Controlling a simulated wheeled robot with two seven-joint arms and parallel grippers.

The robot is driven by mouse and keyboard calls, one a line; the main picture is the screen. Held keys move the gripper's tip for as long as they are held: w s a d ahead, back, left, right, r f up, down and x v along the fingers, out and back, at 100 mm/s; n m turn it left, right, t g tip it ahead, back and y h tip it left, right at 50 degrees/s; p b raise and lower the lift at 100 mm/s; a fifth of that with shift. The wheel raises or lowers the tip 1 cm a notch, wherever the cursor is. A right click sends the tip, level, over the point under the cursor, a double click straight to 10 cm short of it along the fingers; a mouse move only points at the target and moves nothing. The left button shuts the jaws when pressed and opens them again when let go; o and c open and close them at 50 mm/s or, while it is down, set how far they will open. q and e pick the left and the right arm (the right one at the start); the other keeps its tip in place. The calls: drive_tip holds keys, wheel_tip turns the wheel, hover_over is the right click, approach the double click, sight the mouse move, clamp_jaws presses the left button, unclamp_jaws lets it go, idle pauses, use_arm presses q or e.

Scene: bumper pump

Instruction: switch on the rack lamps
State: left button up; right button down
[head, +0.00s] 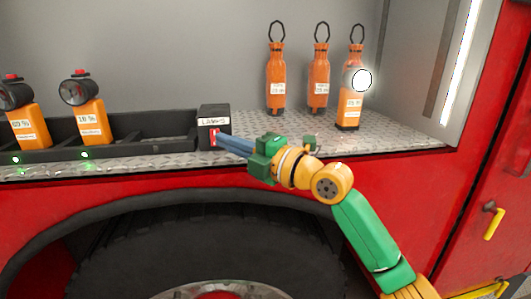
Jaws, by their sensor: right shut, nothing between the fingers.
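A small black box labelled "LAMPS" (214,121) stands at the right end of the black rack (146,123) on the metal shelf. A red and white switch (214,137) shows on its front, low down. My right gripper (220,142) is shut and empty. Its blue fingertips are at or very close to the switch; I cannot tell whether they touch. Two orange lamps, a left one (28,127) and a right one (90,121), stand in the rack with dark lamp heads. A green light glows below each. My left gripper is not in view.
Two orange bottles with hooks, one left (277,83) and one right (319,82), stand at the back of the metal shelf (400,135). Near them an orange lamp (349,108) has a bright white head. The red truck body and a black tyre (200,240) lie below the shelf edge.

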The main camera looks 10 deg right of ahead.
drive_tip(key=b+v, duration=0.3)
drive_tip(key=v, duration=0.5)
drive_tip(key=s+f+m+g+h, duration=0.25)
drive_tip(key=f+m, duration=0.45)
drive_tip(key=f, duration=0.9)
drive_tip(key=s+f+m+g+h, duration=0.15)
drive_tip(key=f+m+h, duration=0.35)
drive_tip(key=f, duration=1)
drive_tip(key=s+d+f+m+g+h, duration=0.3)
drive_tip(key=s+d+f+m, duration=0.2)
drive_tip(key=s+f+m, duration=0.45)
drive_tip(key=s+d+f+m+g+h, duration=0.2)
drive_tip(key=s+d+f+m+g, duration=0.3)
drive_tip(key=s, duration=0.7)
drive_tip(key=s+f, duration=0.3)
drive_tip(key=f, duration=1.7)
drive_tip(key=s+d+f+n, duration=0.1)
drive_tip(key=s+f, duration=0.7)
drive_tip(key=s, duration=0.3)
drive_tip(key=shift+s+d+f+h, duration=0.2)
drive_tip(key=shift+s+d+h, duration=0.1)
drive_tip(key=shift+h, duration=0.05)
